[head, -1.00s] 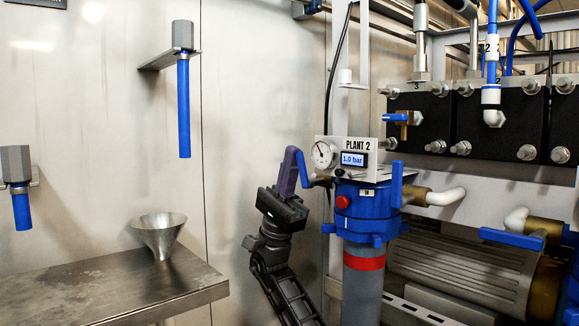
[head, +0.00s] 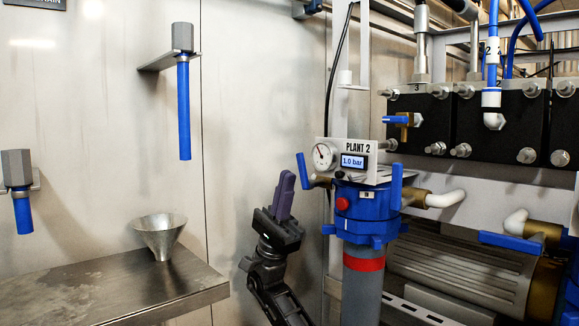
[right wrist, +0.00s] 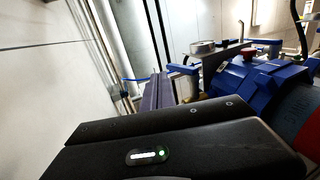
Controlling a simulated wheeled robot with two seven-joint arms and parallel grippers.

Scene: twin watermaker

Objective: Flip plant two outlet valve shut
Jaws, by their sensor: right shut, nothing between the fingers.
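The Plant 2 unit has a blue filter housing (head: 365,205) under a panel with a gauge and a 1.0 bar display (head: 353,161). On its left side a blue valve lever (head: 302,168) stands up, tilted slightly left, by a brass fitting. On its right side another blue lever (head: 397,184) stands upright by a brass fitting with a white pipe. Neither valve is labelled as outlet. My right gripper (head: 285,193) is shut and empty, left of and below the left lever, apart from it. Its purple fingers (right wrist: 158,92) also show in the right wrist view. My left gripper is out of view.
A steel bench (head: 110,292) with a metal funnel (head: 160,236) stands at left. A blue-handled valve (head: 512,241) and a motor (head: 470,275) are at right. Black blocks (head: 418,120) sit above.

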